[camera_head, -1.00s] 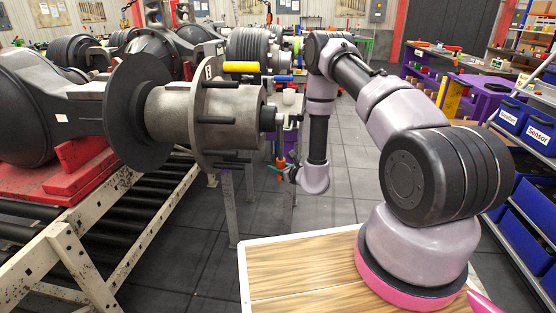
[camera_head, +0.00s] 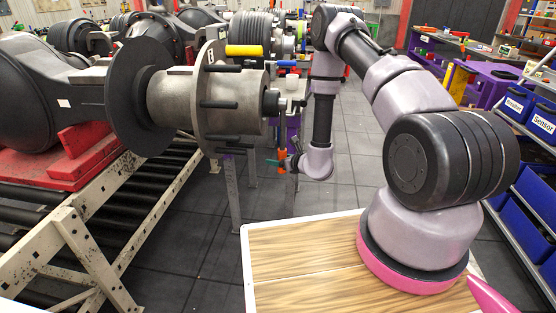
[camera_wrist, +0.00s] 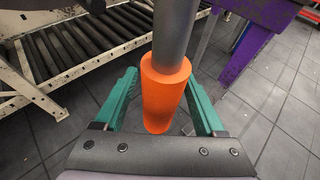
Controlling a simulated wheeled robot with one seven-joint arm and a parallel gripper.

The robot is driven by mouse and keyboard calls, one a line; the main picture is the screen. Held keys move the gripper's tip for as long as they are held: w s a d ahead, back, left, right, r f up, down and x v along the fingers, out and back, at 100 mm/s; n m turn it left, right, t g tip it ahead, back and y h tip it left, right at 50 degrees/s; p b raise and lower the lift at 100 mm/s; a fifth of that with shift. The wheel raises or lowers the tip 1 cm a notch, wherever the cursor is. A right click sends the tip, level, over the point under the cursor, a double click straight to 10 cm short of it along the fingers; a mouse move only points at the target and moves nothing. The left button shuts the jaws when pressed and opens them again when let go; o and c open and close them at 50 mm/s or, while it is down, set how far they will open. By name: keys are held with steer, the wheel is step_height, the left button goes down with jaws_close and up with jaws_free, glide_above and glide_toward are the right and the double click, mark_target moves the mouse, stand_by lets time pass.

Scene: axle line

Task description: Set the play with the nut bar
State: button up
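The nut bar has an orange handle (camera_wrist: 166,95) and a grey shaft, which runs up out of the top of the wrist view.
The axle rests on a red support (camera_head: 75,160) above a cream roller conveyor (camera_head: 75,245) at left. Blue bins (camera_head: 540,128) stand at right.

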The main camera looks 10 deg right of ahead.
steer(key=v, duration=1.1)
stand_by(0.3)
